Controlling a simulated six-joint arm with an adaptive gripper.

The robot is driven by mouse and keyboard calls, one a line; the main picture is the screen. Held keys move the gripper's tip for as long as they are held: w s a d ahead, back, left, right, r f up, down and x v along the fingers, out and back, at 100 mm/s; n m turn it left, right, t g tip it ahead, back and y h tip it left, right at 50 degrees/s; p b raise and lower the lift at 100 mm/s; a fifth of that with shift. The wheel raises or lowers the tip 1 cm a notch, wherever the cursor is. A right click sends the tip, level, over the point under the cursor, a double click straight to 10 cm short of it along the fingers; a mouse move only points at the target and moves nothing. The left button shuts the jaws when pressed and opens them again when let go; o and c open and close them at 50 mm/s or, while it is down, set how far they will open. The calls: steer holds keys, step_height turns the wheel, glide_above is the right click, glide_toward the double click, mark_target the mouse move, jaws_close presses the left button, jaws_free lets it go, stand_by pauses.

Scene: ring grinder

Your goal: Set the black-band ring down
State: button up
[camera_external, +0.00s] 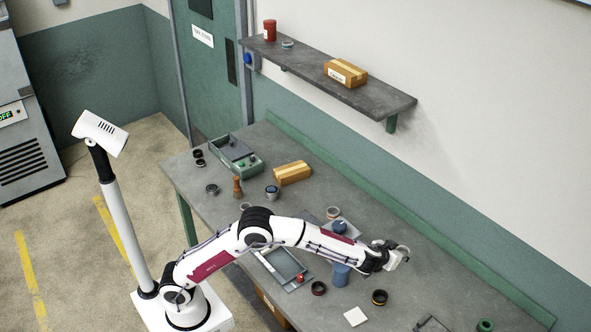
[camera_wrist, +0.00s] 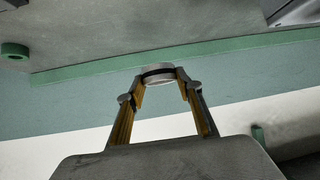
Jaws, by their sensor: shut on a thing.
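My gripper (camera_external: 400,255) is stretched out over the right part of the workbench (camera_external: 450,290), held above its surface. In the wrist view my gripper (camera_wrist: 160,84) has its two yellow-padded fingers on either side of a grey ring (camera_wrist: 158,69) at the fingertips. A thin dark band shows on the ring's side, so it looks like the black-band ring. The ring is seen nearly edge-on. In the external view it is too small to make out clearly.
A blue cylinder (camera_external: 341,275), dark rings (camera_external: 379,297) (camera_external: 318,288) and a white square (camera_external: 355,316) lie below the arm. A green ring (camera_external: 486,325) is at the front right. A tray (camera_external: 283,267) lies beside the arm. The bench's right part has free room.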

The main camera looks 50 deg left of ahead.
steer(key=shift+s+d+f, duration=0.15)
steer(key=shift+d+f, duration=0.1)
steer(key=shift+f, duration=0.6)
steer(key=shift+s+d+f, duration=0.1)
steer(key=shift+d+f, duration=0.15)
steer(key=shift+f, duration=0.55)
steer(key=shift+s+d+f, duration=0.15)
steer(key=shift+d+f, duration=0.1)
steer(key=shift+f, duration=0.6)
steer(key=shift+f, duration=3.1)
steer(key=shift+f, duration=1.9)
steer(key=shift+f, duration=0.1)
